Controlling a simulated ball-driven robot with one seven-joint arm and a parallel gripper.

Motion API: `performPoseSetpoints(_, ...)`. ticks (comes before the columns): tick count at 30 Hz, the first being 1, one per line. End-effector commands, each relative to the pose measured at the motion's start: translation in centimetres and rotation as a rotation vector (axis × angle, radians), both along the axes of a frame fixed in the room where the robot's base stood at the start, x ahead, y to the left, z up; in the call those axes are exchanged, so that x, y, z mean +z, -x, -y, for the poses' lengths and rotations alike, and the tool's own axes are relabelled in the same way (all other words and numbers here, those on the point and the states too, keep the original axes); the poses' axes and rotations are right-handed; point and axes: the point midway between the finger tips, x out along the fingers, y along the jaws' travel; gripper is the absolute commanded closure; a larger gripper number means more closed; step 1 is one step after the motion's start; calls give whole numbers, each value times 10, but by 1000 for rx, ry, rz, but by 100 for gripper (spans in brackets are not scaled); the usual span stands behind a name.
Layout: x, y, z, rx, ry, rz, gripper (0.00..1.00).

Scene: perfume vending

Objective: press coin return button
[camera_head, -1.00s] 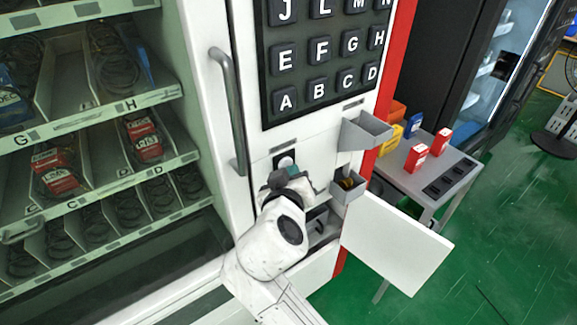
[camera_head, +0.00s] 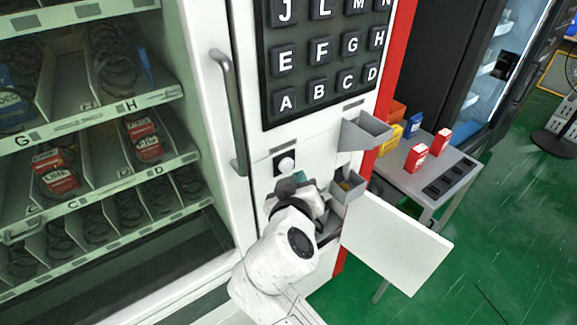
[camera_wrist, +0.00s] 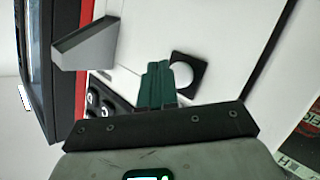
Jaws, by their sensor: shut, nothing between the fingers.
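The coin return button (camera_head: 286,164) is a round white knob on a black square plate on the vending machine's front, below the lettered keypad. It also shows in the wrist view (camera_wrist: 182,75), just right of the fingertips. My gripper (camera_head: 301,177) is just below and right of the button in the head view. Its green fingers (camera_wrist: 156,84) are closed together and hold nothing. The fingertips look apart from the button, though the exact gap in depth is hard to tell.
A grey coin tray (camera_head: 366,131) juts out right of the button, with a lower grey cup (camera_head: 347,185) beneath it. An open white flap (camera_head: 396,243) sticks out at the lower right. A vertical door handle (camera_head: 231,110) stands on the left. A side table (camera_head: 412,181) holds small boxes.

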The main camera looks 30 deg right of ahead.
Motion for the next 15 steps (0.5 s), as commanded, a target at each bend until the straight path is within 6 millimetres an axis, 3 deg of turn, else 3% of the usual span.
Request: performPoseSetpoints(15, 0, 43, 1, 1, -1, 0, 100)
